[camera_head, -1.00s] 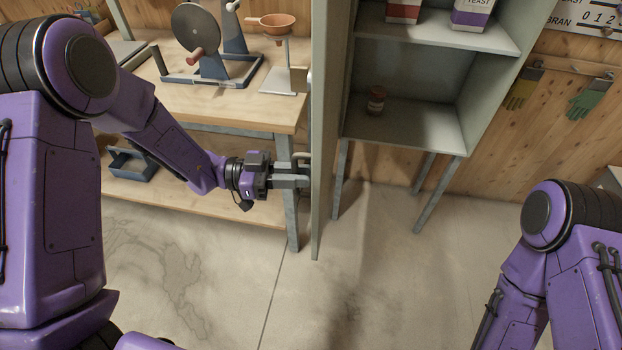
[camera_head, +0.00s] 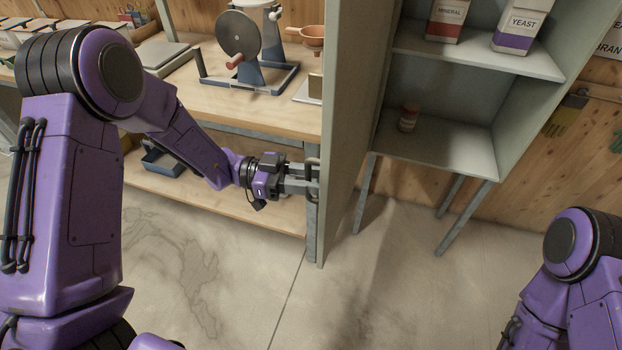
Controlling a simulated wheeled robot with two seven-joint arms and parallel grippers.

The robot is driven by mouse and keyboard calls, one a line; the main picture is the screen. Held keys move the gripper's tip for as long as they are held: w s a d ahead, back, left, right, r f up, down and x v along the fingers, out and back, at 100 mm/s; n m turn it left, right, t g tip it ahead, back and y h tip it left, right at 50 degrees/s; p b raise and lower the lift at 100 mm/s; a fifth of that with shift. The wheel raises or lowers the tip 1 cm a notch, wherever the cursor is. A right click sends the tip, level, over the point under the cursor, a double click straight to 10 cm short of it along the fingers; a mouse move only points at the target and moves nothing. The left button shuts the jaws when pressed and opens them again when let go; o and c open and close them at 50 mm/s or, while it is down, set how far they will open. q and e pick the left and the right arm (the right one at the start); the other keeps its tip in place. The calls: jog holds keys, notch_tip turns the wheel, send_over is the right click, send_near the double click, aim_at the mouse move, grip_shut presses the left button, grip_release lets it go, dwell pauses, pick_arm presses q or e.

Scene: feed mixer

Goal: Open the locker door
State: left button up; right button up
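The locker (camera_head: 478,62) is grey-green and stands on legs at the right of centre. Its door (camera_head: 352,130) stands open, swung out toward me on the left side, so the shelves show. The door handle (camera_head: 313,168) is a small bar on the door's outer face, at the left. My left gripper (camera_head: 305,181) is at this handle, its grey fingers closed around it as far as I can see; the contact is partly hidden. My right gripper is out of view; only my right arm's upper part shows at the lower right.
Inside the locker are a mineral box (camera_head: 447,18), a yeast box (camera_head: 518,27) and a small jar (camera_head: 409,117). A wooden workbench (camera_head: 200,105) with a hand-cranked device (camera_head: 246,50) stands behind my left arm. The concrete floor ahead is clear.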

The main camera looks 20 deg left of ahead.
pick_arm(q)
jog(key=shift+a, duration=0.1)
jog(key=s+a+b, duration=0.1)
jog(key=a+b, duration=0.1)
jog(key=a, duration=0.8)
jog(key=shift+s, duration=0.35)
jog(key=shift+a, duration=0.1)
